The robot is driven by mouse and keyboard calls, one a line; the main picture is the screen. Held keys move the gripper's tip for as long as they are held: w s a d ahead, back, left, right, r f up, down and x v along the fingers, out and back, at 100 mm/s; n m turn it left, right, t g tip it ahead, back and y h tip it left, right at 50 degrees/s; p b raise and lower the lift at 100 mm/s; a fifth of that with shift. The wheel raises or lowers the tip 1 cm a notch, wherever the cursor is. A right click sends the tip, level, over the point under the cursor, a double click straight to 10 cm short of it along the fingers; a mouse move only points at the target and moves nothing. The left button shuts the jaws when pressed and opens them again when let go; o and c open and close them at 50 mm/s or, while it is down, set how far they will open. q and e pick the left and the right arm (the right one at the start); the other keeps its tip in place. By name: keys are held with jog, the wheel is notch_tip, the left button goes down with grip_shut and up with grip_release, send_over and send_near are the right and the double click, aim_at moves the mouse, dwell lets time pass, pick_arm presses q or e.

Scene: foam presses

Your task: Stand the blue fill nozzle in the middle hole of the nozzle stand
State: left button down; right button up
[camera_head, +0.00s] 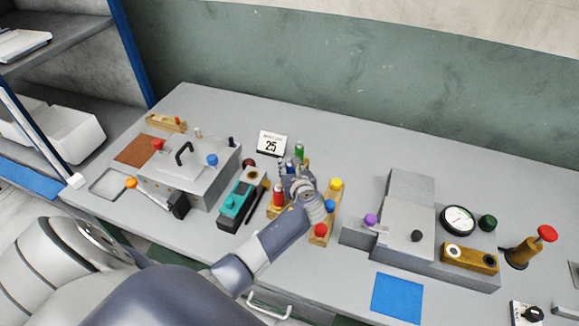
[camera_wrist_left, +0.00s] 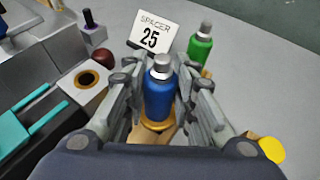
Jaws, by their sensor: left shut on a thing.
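The blue fill nozzle (camera_wrist_left: 158,95), with a grey cap, is upright between the fingers of my left gripper (camera_wrist_left: 160,92), which is shut on it. In the head view only the top of the blue nozzle (camera_head: 289,164) shows behind my gripper (camera_head: 291,178). The wooden nozzle stand (camera_head: 274,212) lies under the gripper, with a red nozzle (camera_head: 278,197) at its near end and a green nozzle (camera_head: 299,151) at its far end. A yellowish ring (camera_wrist_left: 156,124) shows below the blue nozzle. Whether its foot is inside the middle hole, I cannot tell. My right gripper is out of view.
Right of the stand is a wooden strip (camera_head: 326,218) with yellow, blue and red knobs. Left is a teal tool (camera_head: 238,203). Behind stands a "25" card (camera_head: 271,144). A grey press (camera_head: 187,176) is left, another block fixture (camera_head: 403,215) right.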

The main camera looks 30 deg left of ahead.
pick_arm(q)
jog(key=shift+f, duration=0.4)
jog(key=c, duration=1.2)
grip_release()
jog(key=shift+c, duration=0.2)
jog(key=shift+d, duration=0.1)
jog(key=v, duration=1.2)
